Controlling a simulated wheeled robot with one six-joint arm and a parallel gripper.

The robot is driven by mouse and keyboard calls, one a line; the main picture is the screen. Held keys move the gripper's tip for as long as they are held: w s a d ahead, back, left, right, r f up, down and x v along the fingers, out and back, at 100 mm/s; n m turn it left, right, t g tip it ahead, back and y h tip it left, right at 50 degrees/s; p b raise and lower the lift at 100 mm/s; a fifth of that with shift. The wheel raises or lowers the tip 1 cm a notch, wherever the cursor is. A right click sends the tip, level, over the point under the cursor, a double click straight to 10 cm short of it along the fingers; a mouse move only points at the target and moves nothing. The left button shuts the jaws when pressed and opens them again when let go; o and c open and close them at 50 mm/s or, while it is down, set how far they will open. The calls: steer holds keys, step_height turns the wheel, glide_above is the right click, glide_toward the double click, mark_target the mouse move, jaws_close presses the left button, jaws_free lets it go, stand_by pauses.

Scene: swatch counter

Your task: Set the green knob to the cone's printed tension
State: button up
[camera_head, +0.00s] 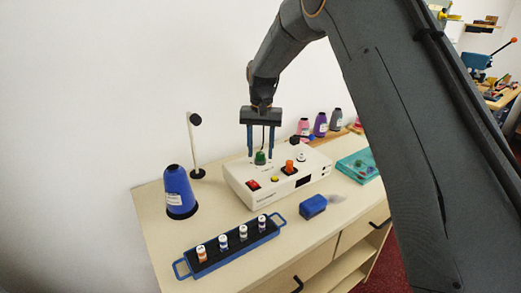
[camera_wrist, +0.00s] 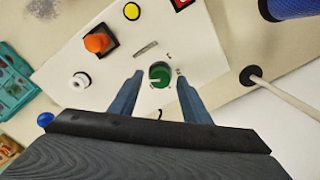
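In the wrist view my gripper (camera_wrist: 160,74) is open, one finger on each side of the knob, with gaps visible. The blue cone (camera_head: 179,193) stands on the counter at left with a white label, its print unreadable here. Part of the cone (camera_wrist: 292,8) shows in the wrist view.
The box also bears a red switch (camera_head: 253,184), a yellow button (camera_head: 275,179), an orange knob (camera_head: 289,166) and a white knob (camera_head: 301,157). A blue rack (camera_head: 186,262) of small spools lies in front. A thread post (camera_head: 194,150) stands behind the cone.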

mark_target(261, 153)
steer(key=shift+r, duration=0.1)
step_height(261, 153, up, 8)
steer(key=shift+f+b, duration=0.2)
steer(key=shift+b, duration=0.85)
steer(key=shift+d, duration=0.1)
